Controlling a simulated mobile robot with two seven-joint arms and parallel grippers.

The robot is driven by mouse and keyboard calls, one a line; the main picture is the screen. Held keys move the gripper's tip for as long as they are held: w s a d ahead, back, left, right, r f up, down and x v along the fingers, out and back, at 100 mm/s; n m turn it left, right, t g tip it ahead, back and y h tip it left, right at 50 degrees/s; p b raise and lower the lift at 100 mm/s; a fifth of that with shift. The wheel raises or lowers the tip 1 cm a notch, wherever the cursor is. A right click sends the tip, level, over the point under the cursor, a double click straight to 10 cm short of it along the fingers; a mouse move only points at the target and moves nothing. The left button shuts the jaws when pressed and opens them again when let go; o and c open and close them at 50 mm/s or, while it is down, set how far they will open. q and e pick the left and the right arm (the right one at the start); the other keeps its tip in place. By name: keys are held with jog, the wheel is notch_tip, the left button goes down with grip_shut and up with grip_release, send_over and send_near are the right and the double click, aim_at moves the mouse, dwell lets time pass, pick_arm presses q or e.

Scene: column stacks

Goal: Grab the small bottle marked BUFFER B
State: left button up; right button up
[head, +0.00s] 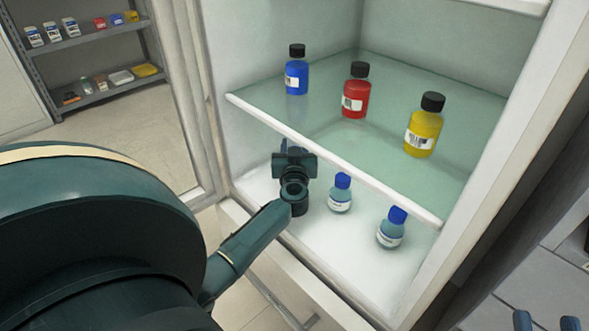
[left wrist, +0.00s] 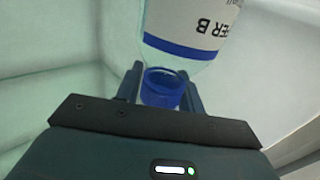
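My left gripper (head: 297,158) is inside the open white cabinet, below the glass shelf, at the left. In the left wrist view a bottle (left wrist: 190,25) shows upside down in the picture. Its white label with a blue band reads "ER B"; the rest is cut off. Its blue cap (left wrist: 163,88) fills the gap between the fingers of my left gripper (left wrist: 162,80), which look shut on it. In the head view this bottle is hidden by my gripper. My right gripper (head: 545,321) is open and empty at the bottom right edge, outside the cabinet.
Two small blue-capped bottles stand right of my left gripper, one near (head: 341,194) and one farther right (head: 391,229). Above, the glass shelf (head: 262,112) holds blue (head: 297,76), red (head: 355,95) and yellow (head: 423,130) black-capped bottles. Its white front edge is close to my arm.

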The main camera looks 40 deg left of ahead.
pick_arm(q)
grip_shut()
dwell(0.4)
